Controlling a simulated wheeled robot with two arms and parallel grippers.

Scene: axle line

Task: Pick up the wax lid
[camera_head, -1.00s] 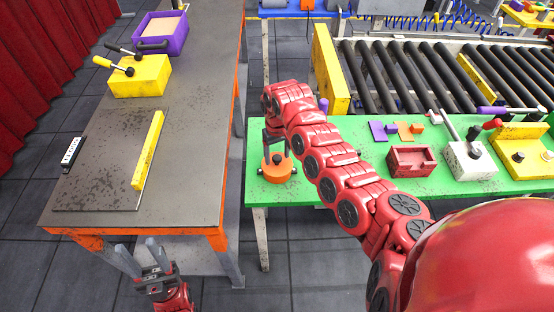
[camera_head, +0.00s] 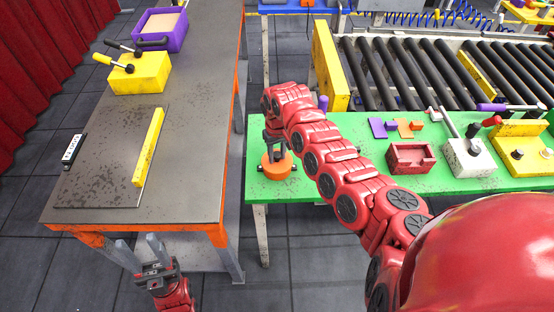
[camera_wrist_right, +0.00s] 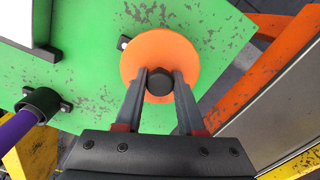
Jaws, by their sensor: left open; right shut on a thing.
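The wax lid, an orange round disc (camera_head: 276,167) with a black knob, is at the left end of the green table; it also shows in the right wrist view (camera_wrist_right: 148,52). My right gripper (camera_head: 274,146) reaches down over it. In the right wrist view its two fingertips (camera_wrist_right: 160,84) are shut on the black knob (camera_wrist_right: 159,82) from both sides. The fingers hide part of the disc. I cannot tell whether the disc is clear of what is under it. My left gripper (camera_head: 140,251) is open and empty, low in front of the grey table.
On the green table (camera_head: 315,190) are a red box (camera_head: 411,158), a white lever fixture (camera_head: 469,158) and a yellow one (camera_head: 520,148). A roller conveyor (camera_head: 440,75) stands behind. The grey table (camera_head: 195,110) at left holds a yellow bar (camera_head: 148,147) and a purple bin (camera_head: 163,29).

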